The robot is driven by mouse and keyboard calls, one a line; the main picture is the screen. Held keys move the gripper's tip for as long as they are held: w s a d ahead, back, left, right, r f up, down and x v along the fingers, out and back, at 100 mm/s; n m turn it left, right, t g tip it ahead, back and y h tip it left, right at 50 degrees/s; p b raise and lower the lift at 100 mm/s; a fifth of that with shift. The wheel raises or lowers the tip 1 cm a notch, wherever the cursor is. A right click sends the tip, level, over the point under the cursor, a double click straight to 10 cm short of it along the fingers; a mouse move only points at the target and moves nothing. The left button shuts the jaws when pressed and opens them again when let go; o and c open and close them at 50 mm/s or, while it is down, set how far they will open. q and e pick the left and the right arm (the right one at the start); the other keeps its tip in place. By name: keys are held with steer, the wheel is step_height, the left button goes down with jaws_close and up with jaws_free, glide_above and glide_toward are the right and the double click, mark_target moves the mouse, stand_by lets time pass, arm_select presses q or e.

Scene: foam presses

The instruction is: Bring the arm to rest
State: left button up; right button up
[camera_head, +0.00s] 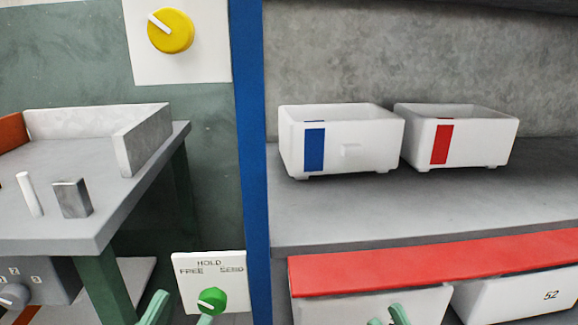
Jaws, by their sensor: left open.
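My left gripper (180,313) shows as two pale green fingertips at the bottom edge. They are apart with nothing seen between them, in front of the lower part of the white HOLD/FREE/SEND panel (184,284). My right gripper (388,317) shows only as two small green tips low in the picture, in front of a white bin (330,310) under the red strip. The tips are close to each other, and whether the jaws are open is unclear. The rest of both arms is out of view.
A grey table (75,170) with a raised rim stands at left, beside a blue post (249,160). White bins with a blue label (340,150) and a red label (470,140) stand on the grey shelf (420,205). The red strip (430,262) runs below the shelf.

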step_height(320, 180, up, 5)
steer(key=s+a+n+h, duration=0.1)
steer(key=s+n, duration=0.2)
steer(key=w+d+m+g+h+p, duration=0.15)
steer(key=w+m+h+p, duration=0.45)
steer(key=p, duration=0.6)
arm_select(q)
steer(key=w+a+f+n+g+y+p, duration=0.2)
steer(key=w+a+n+g+y+p, duration=0.15)
steer(key=w+n+y+p, duration=0.45)
steer(key=s+a+f+n+g+y+p, duration=0.2)
steer(key=s+g+p, duration=0.7)
steer(key=p, duration=0.9)
step_height(320, 180, down, 4)
steer(key=s+y, duration=0.1)
steer(key=y, duration=0.1)
steer(key=shift+s+y, duration=0.3)
arm_select(e)
steer(key=s+d+f+m+g+h, duration=0.4)
steer(key=s+f+g+h, duration=0.3)
steer(key=g, duration=0.4)
step_height(320, 180, down, 2)
steer(key=shift+s+m, duration=0.3)
steer(key=shift+s, duration=0.15)
